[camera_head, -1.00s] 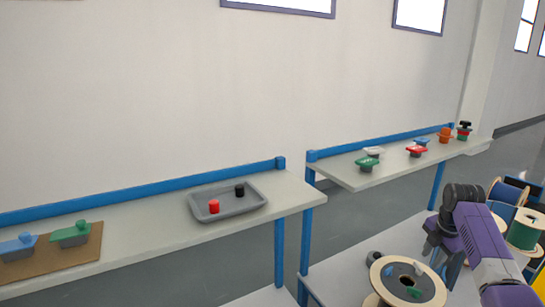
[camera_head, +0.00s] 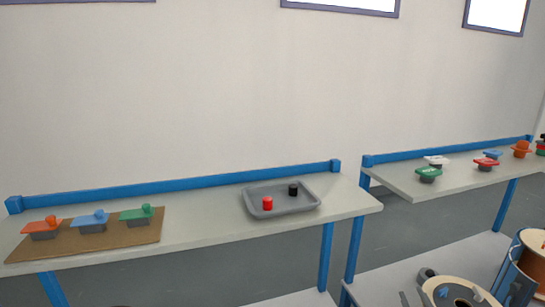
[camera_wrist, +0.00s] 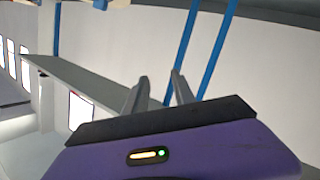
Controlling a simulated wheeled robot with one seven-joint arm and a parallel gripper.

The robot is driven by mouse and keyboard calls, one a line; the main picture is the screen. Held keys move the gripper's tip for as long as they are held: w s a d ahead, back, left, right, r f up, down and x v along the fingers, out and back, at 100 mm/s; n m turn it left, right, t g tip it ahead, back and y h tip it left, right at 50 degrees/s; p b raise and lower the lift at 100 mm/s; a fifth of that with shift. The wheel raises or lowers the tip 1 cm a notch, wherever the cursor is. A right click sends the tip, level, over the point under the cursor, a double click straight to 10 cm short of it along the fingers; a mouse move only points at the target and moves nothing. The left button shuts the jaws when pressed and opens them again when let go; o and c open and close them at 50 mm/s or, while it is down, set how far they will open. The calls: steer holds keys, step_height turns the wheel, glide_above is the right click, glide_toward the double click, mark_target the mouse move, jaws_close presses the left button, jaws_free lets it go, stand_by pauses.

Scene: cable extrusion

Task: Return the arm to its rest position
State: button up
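My gripper (camera_wrist: 160,82) shows in the wrist view with its two grey fingers apart and nothing between them. The wrist view looks tilted across a pale shelf (camera_wrist: 95,85), blue posts and a white wall, and no object touches the fingers. My arm and gripper do not show in the head view, so their place relative to the shelves cannot be told there.
The left shelf (camera_head: 205,236) holds a brown board (camera_head: 140,237) with orange, blue and green pieces, and a grey tray (camera_head: 290,208) with red and black pieces. The right shelf (camera_head: 400,183) bears several coloured pieces. Spools (camera_head: 450,284) stand at lower right.

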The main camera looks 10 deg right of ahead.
steer(key=s+a+r+y, duration=0.1)
steer(key=s+a+y, duration=0.1)
steer(key=s+a, duration=0.6)
steer(key=s+a+r+y, duration=0.2)
steer(key=s+a, duration=0.7)
steer(key=s, duration=0.9)
steer(key=s+a+r+y, duration=0.1)
steer(key=s+a+y, duration=0.1)
steer(key=s+a, duration=0.7)
steer(key=s, duration=0.4)
steer(key=shift+a+r+m+t, duration=0.2)
steer(key=shift+m+t, duration=0.1)
steer(key=shift+m, duration=0.1)
